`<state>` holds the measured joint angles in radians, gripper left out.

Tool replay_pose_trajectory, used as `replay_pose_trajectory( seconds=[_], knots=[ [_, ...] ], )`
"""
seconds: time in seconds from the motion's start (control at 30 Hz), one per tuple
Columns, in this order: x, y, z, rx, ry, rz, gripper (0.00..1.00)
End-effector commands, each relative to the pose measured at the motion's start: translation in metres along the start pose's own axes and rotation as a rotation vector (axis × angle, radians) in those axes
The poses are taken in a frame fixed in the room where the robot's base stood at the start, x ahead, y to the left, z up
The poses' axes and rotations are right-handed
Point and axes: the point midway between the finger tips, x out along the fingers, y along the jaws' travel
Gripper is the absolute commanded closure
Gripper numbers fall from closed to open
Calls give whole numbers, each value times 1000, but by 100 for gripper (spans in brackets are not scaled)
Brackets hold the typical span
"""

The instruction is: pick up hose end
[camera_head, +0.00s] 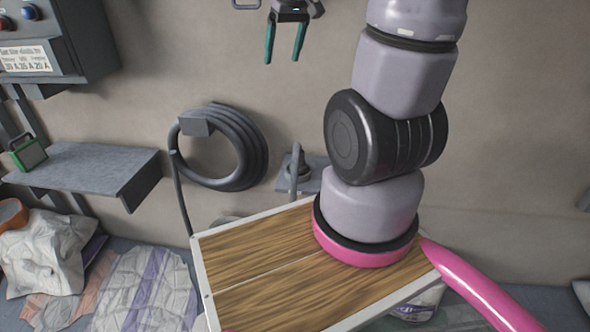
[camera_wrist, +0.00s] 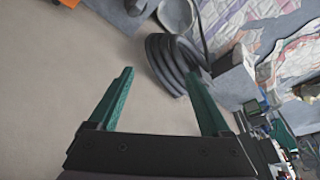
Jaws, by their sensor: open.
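A dark grey hose (camera_head: 252,150) hangs coiled on a grey bracket (camera_head: 196,124) on the wall. One strand (camera_head: 180,205) drops from the coil's left side and passes out of sight behind the wooden board; I cannot make out its end. My gripper (camera_head: 284,60) is open and empty, fingers pointing down, high up and right of the coil in the head view. In the wrist view, the coil (camera_wrist: 165,62) shows beyond the tip of the right teal finger of my gripper (camera_wrist: 159,74).
A grey shelf (camera_head: 95,168) with a green box (camera_head: 27,153) juts out at left, below a control box (camera_head: 60,40). A grey wall fitting (camera_head: 303,172) sits right of the coil. Crumpled sheets (camera_head: 150,290) lie below left. The wall around my gripper is clear.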

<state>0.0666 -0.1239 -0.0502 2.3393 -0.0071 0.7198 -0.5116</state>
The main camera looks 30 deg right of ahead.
Motion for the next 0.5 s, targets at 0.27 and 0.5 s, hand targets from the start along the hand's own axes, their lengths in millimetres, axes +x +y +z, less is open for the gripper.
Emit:
replay_pose_trajectory(
  seconds=[0.27, 0.5],
  knots=[
    [130, 55, -2, -277, -201, 4, 18],
    [206, 85, 18, -452, -307, -24, 18]
  ],
)
